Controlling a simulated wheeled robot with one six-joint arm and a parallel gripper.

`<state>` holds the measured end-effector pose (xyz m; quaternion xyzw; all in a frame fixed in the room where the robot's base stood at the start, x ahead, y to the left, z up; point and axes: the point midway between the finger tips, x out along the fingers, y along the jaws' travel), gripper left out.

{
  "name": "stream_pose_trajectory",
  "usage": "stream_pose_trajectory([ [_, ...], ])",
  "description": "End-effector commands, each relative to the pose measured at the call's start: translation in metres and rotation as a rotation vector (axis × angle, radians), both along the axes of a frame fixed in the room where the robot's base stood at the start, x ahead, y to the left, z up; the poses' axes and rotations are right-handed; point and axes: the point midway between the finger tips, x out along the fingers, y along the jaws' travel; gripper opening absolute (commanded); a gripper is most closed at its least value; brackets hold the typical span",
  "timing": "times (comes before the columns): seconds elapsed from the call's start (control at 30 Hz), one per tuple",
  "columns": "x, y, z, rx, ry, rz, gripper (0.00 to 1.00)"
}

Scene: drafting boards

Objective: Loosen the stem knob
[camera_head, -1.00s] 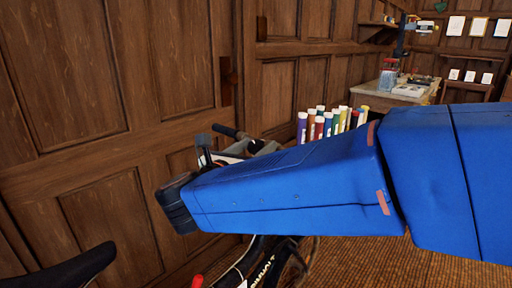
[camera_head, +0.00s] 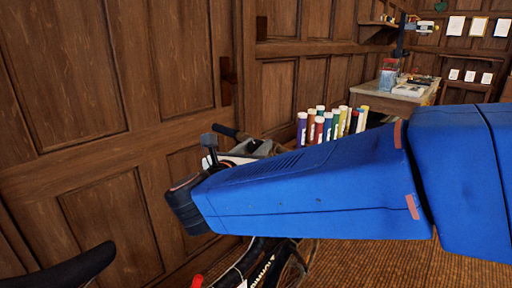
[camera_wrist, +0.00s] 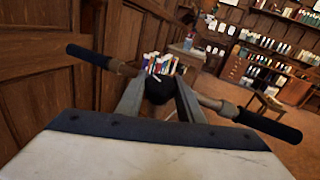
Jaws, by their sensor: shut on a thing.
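The stem knob (camera_wrist: 158,92) is a dark, rounded piece at the middle of the bicycle's handlebar (camera_wrist: 212,103) in the wrist view. My gripper (camera_wrist: 160,82) has a grey finger on each side of the knob and is shut on it. The handlebar's dark grips stretch left (camera_wrist: 90,56) and right (camera_wrist: 268,124) of the fingers. In the head view my blue arm hides the knob. The bicycle's frame (camera_head: 266,268) shows below the arm, and its dark saddle (camera_head: 70,270) is at the lower left.
A wood-panelled wall (camera_head: 70,80) stands close on the left. Several coloured tubes (camera_head: 328,128) stand behind my arm, and a table (camera_head: 412,94) with jars and small items is at the back right. Brown floor (camera_head: 370,258) shows at the lower right.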

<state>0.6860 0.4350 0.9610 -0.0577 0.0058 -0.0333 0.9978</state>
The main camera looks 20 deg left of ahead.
Motion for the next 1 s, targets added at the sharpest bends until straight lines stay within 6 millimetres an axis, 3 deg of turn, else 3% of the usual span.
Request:
stream_pose_trajectory([
  [0.7,0.0009,-0.0026,0.0012,-0.194,0.080,0.575,0.12],
  [1.0,0.0005,-0.0007,0.0012,-0.243,0.099,0.719,0.12],
])
